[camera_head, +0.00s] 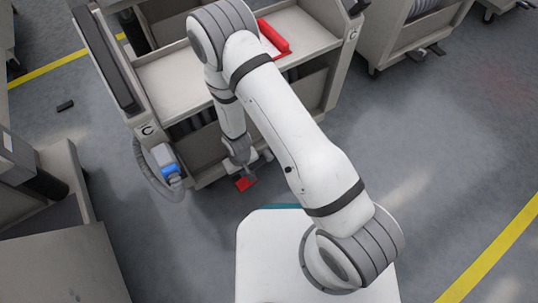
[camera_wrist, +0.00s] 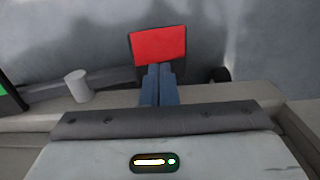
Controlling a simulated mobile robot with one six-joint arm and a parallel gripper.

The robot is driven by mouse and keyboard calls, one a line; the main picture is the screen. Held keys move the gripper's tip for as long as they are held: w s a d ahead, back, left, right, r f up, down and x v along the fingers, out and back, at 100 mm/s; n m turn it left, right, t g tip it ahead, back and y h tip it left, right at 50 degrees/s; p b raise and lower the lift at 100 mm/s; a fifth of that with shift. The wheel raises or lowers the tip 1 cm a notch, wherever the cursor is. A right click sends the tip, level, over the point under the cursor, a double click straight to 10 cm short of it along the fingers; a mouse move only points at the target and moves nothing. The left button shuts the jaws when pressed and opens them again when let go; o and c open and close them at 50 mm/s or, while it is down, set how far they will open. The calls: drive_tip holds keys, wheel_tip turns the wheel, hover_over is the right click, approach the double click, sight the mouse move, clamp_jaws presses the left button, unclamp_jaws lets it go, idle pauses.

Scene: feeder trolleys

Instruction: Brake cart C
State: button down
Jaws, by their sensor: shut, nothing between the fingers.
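Cart C (camera_head: 185,80), a beige trolley with a "C" on its corner posts, stands at the upper middle of the head view. A red brake pedal (camera_head: 245,184) sticks out low at its near side, close to the floor. The pedal's red face (camera_wrist: 158,45) is at the upper middle of the wrist view. My gripper (camera_head: 246,174) reaches down to the pedal. Its blue fingers (camera_wrist: 159,70) are together and empty, with their tips at the pedal's lower edge. I cannot tell whether they touch it. My arm hides part of the cart.
A blue and white connector with a grey hose (camera_head: 166,160) hangs at the cart's left corner. Another beige trolley (camera_head: 405,35) stands at the upper right. Beige furniture (camera_head: 60,235) is at the lower left. The floor (camera_head: 440,160) to the right is clear.

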wheel_tip(320, 180, up, 8)
drive_tip(key=p, duration=0.6)
drive_tip(key=shift+f, duration=0.25)
